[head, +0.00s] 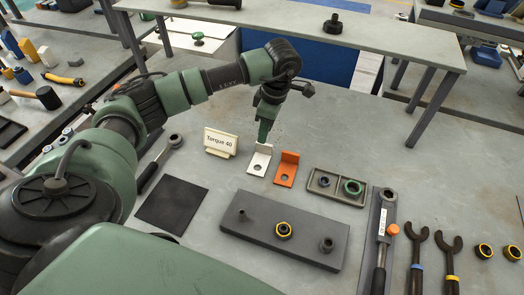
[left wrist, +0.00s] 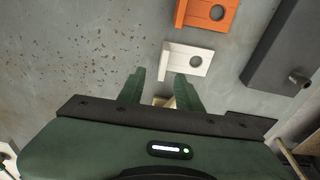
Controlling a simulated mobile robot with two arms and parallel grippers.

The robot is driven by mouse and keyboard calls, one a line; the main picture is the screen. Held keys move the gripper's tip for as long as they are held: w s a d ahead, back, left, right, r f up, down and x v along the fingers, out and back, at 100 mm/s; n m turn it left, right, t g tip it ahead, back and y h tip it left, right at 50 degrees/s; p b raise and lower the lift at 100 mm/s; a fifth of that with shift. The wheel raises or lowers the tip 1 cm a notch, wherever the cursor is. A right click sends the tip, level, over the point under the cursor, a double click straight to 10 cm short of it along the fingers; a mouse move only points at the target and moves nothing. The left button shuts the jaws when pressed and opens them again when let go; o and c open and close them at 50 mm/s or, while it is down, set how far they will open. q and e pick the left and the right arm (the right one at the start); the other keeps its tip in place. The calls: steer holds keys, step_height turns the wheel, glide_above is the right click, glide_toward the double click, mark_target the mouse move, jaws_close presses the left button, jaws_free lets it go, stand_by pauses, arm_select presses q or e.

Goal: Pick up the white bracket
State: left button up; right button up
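The white bracket (head: 259,160) is a small L-shaped piece with a hole, standing on the grey table just left of the orange bracket (head: 286,170). My left gripper (head: 264,133) is above and just behind the white bracket, pointing down. In the left wrist view the white bracket (left wrist: 186,60) lies just beyond the fingertips. The fingers (left wrist: 160,78) are apart, with nothing between them that I can see held. The orange bracket also shows in the left wrist view (left wrist: 208,14). My right gripper is not in view.
A "Torque 40" sign (head: 220,142) stands left of the brackets. A two-compartment tray (head: 337,187) with rings is to the right. A dark grey block with pegs (head: 285,229) lies in front, a black mat (head: 172,206) at front left. The table behind the gripper is mostly clear under a raised shelf (head: 300,27).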

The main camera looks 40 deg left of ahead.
mark_target(260, 159)
arm_select(q)
steer(key=f+p, duration=0.1)
steer(key=f, duration=0.2)
steer(key=f+p, duration=0.1)
steer(key=f, duration=0.1)
steer(key=shift+s+f+p, duration=0.2)
steer(key=shift+s+p, duration=0.05)
steer(key=shift+p, duration=0.1)
steer(key=shift+f, duration=0.5)
steer(key=shift+a, duration=0.1)
steer(key=shift+c, duration=0.3)
jaws_close()
